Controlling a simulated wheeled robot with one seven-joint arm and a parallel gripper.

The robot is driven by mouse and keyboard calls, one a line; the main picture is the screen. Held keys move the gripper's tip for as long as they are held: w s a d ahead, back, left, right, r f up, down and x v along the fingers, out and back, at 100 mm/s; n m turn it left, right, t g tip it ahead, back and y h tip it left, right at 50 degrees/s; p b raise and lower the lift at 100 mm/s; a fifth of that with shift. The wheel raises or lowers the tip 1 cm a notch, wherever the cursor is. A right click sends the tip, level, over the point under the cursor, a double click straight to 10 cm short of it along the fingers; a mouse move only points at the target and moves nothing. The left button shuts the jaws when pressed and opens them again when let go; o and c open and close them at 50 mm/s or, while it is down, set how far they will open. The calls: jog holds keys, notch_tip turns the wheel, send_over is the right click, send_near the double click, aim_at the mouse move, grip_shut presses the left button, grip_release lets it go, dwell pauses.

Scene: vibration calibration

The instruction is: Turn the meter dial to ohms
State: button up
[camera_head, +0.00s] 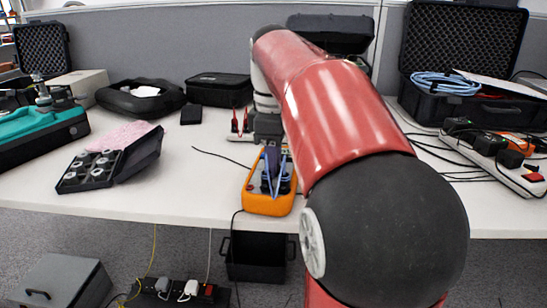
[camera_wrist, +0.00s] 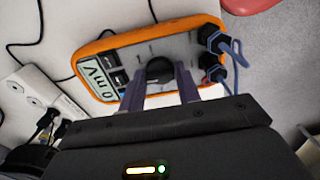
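The meter is an orange-rimmed multimeter with a grey face (camera_wrist: 143,49), lying on the table; its orange rim also shows in the head view (camera_head: 268,205). Its display (camera_wrist: 97,80) reads "0 mV". The black round dial (camera_wrist: 160,70) is in the middle of its face. My gripper (camera_wrist: 160,76) is over the meter, its two dark fingers apart on either side of the dial. A small gap seems to show between fingers and dial; contact cannot be made out. In the head view my gripper (camera_head: 273,172) hides the dial.
Blue leads with black plugs (camera_wrist: 212,38) and a red plug (camera_wrist: 215,73) sit at one end of the meter. A power strip (camera_head: 505,165) lies at right. A black foam tray (camera_head: 90,172) is at left. A black bin (camera_head: 257,258) stands below the table edge.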

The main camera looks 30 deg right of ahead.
jog(key=shift+c, duration=1.2)
jog(key=shift+r+m, duration=0.1)
jog(key=shift+m, duration=0.2)
jog(key=m+p, duration=0.2)
jog(key=shift+m, duration=0.3)
jog(key=shift+m+p, duration=1.1)
jog(key=shift+m, duration=1.1)
jog(key=o, duration=1)
jog(key=shift+c, duration=0.2)
